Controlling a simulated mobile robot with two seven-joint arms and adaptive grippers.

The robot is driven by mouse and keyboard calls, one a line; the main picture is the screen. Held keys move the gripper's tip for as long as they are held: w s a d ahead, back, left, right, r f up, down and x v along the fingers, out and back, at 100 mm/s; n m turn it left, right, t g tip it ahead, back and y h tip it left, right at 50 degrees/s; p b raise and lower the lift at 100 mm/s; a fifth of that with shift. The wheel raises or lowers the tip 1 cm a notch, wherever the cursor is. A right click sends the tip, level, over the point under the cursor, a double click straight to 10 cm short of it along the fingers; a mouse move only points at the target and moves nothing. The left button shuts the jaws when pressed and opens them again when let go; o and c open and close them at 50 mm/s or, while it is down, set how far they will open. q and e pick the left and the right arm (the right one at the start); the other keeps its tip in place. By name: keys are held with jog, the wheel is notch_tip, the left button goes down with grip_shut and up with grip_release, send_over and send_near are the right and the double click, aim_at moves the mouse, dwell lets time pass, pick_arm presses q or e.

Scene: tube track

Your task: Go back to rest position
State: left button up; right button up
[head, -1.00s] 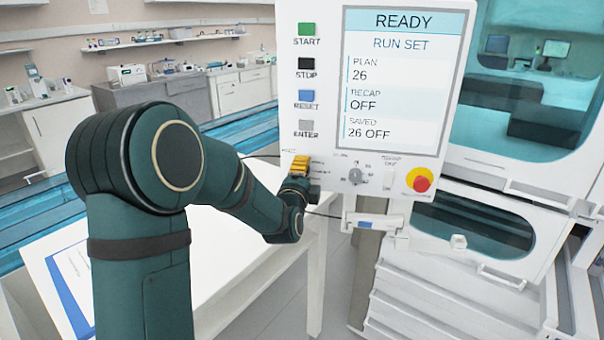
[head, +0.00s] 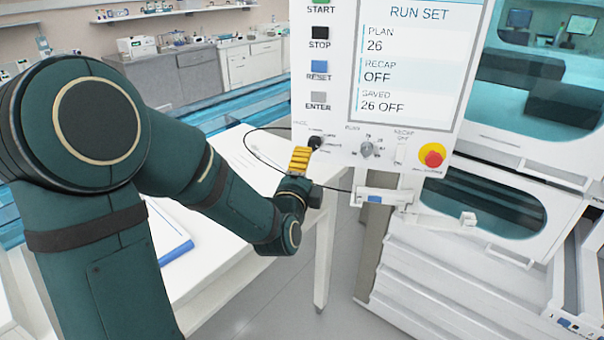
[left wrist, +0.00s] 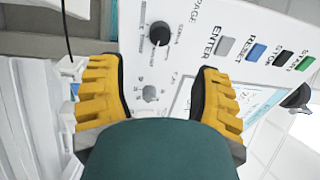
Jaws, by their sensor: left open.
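My left gripper (head: 302,160) has yellow fingers and is in front of the lower left part of the white control panel (head: 335,100). In the left wrist view its two yellow fingers (left wrist: 158,90) are spread wide with nothing between them. Beyond them are the panel's black knob (left wrist: 160,33) and a smaller grey knob (left wrist: 150,93), both clear of the fingers. The panel screen (head: 410,70) reads RUN SET, PLAN 26, RECAP OFF, SAVED 26 OFF. My right gripper is in neither view.
A white table (head: 235,150) with a blue-edged folder (head: 170,235) lies below and behind my left arm. A red and yellow button (head: 432,156) is at the panel's lower right. A cabinet with teal windows (head: 490,205) stands at right. A thin black cable hangs near the gripper.

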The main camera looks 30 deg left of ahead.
pick_arm(q)
jog(key=shift+v, duration=1)
jog(key=s+d+f+n+g+h, duration=0.1)
jog(key=d+f+n+g+h, duration=0.4)
jog(key=f, duration=0.7)
jog(key=s+d+f+n+g+h, duration=0.1)
jog(key=d+f+n+g+h, duration=0.15)
jog(key=d+f, duration=0.75)
jog(key=s+d+f+n+g+h, duration=0.1)
jog(key=s+d+f+n+g, duration=0.3)
jog(key=s+f, duration=0.3)
jog(key=s+d+f+n+g+h, duration=0.2)
jog(key=s+d+f+n+g, duration=0.2)
jog(key=s+f, duration=0.3)
jog(key=shift+x, duration=1.2)
